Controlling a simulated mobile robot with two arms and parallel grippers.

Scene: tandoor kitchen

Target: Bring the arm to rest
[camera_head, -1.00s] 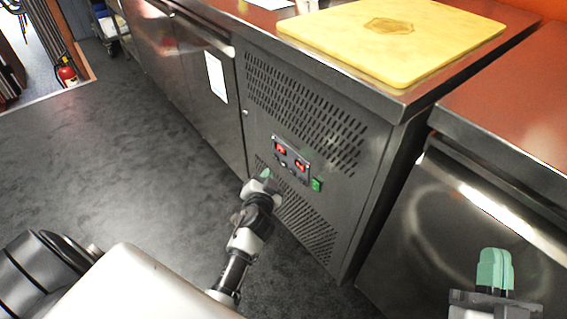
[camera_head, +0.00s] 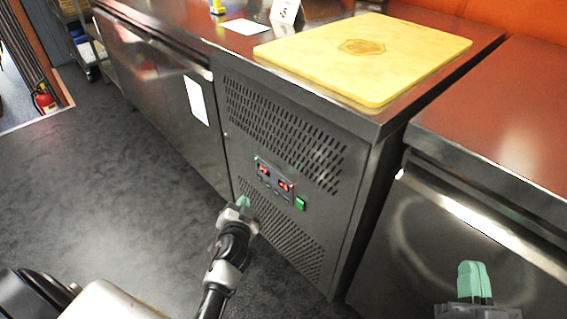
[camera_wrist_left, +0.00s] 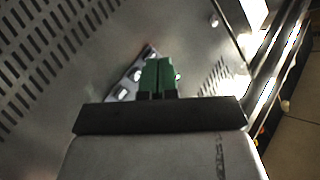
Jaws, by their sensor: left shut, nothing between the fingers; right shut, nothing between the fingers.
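My left gripper (camera_head: 243,202) is low in front of the vented panel of the steel counter, below its control panel. Its green fingers are together and empty, and they also show in the left wrist view (camera_wrist_left: 158,76), with the control panel (camera_wrist_left: 130,82) just behind them. My right gripper (camera_head: 474,280) is at the lower right in the head view, in front of the right steel cabinet. Its green fingers are together, pointing up, with nothing between them.
A yellow cutting board (camera_head: 365,58) lies on the counter top. The vented steel panel (camera_head: 285,130) stands close to my left gripper. A steel cabinet (camera_head: 420,235) is on the right. A fire extinguisher (camera_head: 44,98) stands at the far left. The dark floor (camera_head: 110,180) at left is clear.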

